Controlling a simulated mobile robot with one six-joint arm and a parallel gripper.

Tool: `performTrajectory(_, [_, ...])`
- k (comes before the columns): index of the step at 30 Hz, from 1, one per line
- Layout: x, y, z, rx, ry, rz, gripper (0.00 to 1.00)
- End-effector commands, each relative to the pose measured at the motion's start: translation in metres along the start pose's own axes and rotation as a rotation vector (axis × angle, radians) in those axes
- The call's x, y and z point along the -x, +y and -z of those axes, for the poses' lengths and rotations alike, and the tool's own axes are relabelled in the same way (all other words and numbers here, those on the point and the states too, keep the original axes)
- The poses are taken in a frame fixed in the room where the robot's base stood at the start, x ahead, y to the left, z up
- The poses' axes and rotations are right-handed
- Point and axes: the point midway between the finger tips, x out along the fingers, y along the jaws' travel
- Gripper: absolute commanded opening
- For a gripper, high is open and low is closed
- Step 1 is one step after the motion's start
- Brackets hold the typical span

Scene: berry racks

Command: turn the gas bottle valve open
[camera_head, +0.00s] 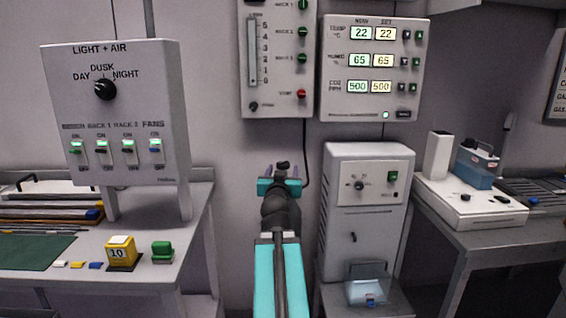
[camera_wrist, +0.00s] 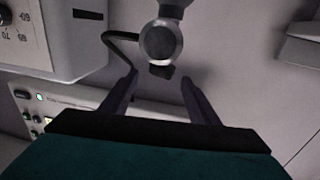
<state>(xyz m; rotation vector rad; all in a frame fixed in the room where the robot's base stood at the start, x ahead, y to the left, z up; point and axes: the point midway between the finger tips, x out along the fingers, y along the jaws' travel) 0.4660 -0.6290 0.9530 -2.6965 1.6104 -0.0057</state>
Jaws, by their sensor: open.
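In the head view my gripper (camera_head: 281,171) is at the middle, in front of the grey wall. A small dark fitting (camera_head: 283,165), perhaps the gas bottle valve, shows between its fingertips. The bottle body cannot be made out there; my arm covers the area below. In the wrist view my gripper (camera_wrist: 159,84) is open, with two dark fingers apart and nothing between them.
A black hose (camera_wrist: 121,38) curves beside the fitting. A white cabinet (camera_head: 367,160) stands close to the right of my arm. A control box (camera_head: 120,168) rises above the left bench (camera_head: 190,225). A right bench (camera_head: 470,240) holds instruments. Wall panels (camera_head: 330,60) hang above.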

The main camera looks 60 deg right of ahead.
Motion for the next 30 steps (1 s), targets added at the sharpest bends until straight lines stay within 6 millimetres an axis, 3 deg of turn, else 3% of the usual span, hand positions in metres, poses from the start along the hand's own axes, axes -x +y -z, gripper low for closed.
performTrajectory(30, [-0.018, -0.003, 0.003, 0.004, -0.002, 0.01, 0.55])
